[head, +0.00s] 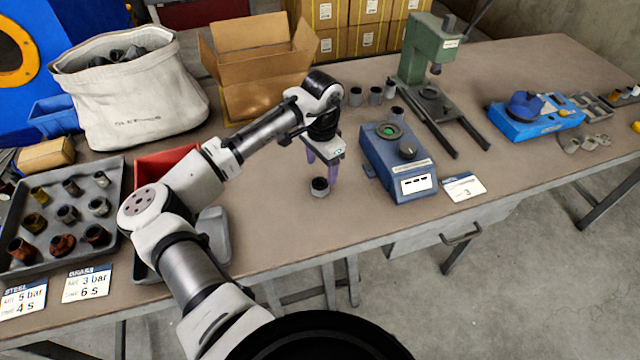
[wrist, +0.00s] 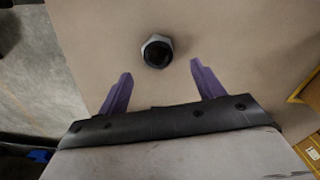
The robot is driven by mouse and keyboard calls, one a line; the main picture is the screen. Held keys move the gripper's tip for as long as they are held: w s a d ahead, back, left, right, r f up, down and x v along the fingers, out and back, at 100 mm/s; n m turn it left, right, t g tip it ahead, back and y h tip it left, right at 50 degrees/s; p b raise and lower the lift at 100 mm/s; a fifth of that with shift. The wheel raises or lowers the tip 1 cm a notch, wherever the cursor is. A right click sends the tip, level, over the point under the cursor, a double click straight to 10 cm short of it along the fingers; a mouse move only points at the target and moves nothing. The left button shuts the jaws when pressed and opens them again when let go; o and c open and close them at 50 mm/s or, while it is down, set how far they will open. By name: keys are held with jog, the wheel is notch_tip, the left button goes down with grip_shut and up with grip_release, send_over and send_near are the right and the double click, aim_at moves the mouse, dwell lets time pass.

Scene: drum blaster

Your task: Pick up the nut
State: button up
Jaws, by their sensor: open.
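The nut (head: 320,187) stands on the bench top near its front edge, left of the blue device. It is a small grey hex piece with a dark round opening. In the wrist view the nut (wrist: 157,51) lies beyond the fingertips, roughly midway between them and apart from both. My gripper (head: 324,164) is above and close to the nut. Its two purple fingers are spread wide and empty, as the wrist view of my gripper (wrist: 160,70) also shows.
A blue device (head: 400,165) with a knob stands right of my gripper. A green press (head: 430,60) is behind it. An open cardboard box (head: 255,75) and a canvas bag (head: 130,95) stand at the back left. A grey tray (head: 70,205) holds several fittings. The bench around the nut is clear.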

aim_at(322, 179)
jog(key=shift+f+p, duration=1.1)
jog(key=shift+f, duration=1.65)
jog(key=shift+c, duration=0.5)
jog(key=c, duration=1.1)
jog(key=shift+r, duration=0.1)
